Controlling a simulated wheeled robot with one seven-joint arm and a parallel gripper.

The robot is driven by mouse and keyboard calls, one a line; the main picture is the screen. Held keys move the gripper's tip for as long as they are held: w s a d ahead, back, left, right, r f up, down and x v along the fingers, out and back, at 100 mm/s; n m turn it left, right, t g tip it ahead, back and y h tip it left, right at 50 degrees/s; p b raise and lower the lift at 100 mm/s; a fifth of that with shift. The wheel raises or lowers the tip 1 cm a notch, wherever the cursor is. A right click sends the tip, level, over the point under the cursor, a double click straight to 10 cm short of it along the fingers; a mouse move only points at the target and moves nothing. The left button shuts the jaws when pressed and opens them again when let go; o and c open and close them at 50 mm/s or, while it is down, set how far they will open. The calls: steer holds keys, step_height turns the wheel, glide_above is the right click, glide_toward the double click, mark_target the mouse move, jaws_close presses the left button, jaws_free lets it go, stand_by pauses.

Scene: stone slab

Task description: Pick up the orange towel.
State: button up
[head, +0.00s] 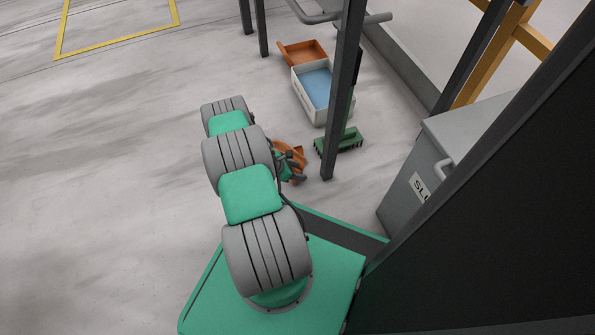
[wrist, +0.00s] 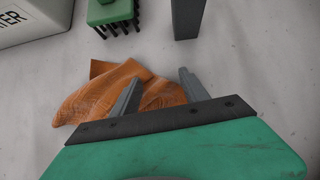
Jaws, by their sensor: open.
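The orange towel (wrist: 95,97) lies crumpled on the pale floor in the wrist view. My gripper (wrist: 159,85) is open, its two grey fingers apart over the towel's right part. I cannot tell whether the fingers touch the cloth. The gripper's body hides the near part of the towel. In the head view the orange towel (head: 291,152) shows partly behind my arm, with my gripper (head: 292,170) at it.
A green brush (head: 339,140) with dark bristles lies just beyond the towel, near a dark upright post (head: 342,95). A white box with a blue inside (head: 315,90) and an orange tray (head: 303,50) stand farther back. A grey bin (head: 440,150) is at right. Floor at left is clear.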

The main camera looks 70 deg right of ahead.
steer(key=c, duration=1)
steer(key=shift+r, duration=0.2)
steer(key=shift+c, duration=0.5)
step_height(320, 180, up, 12)
steer(key=p, duration=0.8)
steer(key=shift+f, duration=0.2)
jaws_close()
steer(key=shift+p, duration=0.3)
step_height(320, 180, up, 18)
steer(key=p, duration=1.3)
